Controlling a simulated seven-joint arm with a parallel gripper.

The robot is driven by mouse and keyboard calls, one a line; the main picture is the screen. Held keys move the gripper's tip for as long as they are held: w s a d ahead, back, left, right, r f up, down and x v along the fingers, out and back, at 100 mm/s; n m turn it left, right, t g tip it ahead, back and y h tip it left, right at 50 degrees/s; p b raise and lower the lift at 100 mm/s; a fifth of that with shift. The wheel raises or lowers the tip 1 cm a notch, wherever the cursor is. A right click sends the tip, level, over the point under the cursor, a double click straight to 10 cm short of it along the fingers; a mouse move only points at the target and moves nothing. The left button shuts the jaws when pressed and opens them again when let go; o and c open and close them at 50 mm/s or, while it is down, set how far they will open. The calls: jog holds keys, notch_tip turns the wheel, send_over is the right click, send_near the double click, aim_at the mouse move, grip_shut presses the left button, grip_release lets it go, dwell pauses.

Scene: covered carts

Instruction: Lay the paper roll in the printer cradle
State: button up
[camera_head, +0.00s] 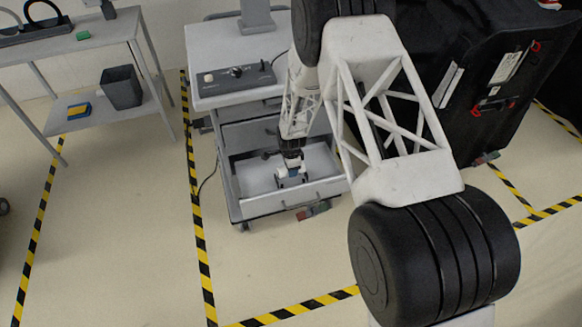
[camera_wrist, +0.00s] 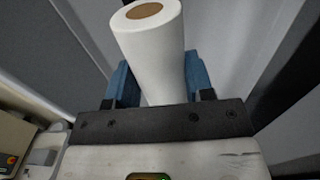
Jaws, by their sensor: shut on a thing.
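The paper roll (camera_wrist: 152,50) is white with a brown core end, and it stands between the two blue fingers of my gripper (camera_wrist: 155,85) in the wrist view. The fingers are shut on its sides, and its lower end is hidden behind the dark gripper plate. In the head view my gripper (camera_head: 291,181) points down into the open drawer (camera_head: 250,181) of a grey cart. The roll is too small to make out clearly there. I cannot tell whether it touches the drawer floor. I cannot make out a printer cradle in either view.
The cart's top (camera_head: 213,62) carries a dark panel (camera_head: 237,82) with knobs and a grey stand. A black covered cart (camera_head: 497,75) stands at the right. A shelf table (camera_head: 85,40) with a dark bin (camera_head: 122,87) stands at the left.

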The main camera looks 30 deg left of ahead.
jog(key=shift+f, duration=1.75)
jog(key=shift+f, duration=0.1)
jog(key=o, duration=1.2)
jog(key=shift+c, duration=0.2)
jog(key=shift+r, duration=3.9)
jog(key=shift+r, duration=0.1)
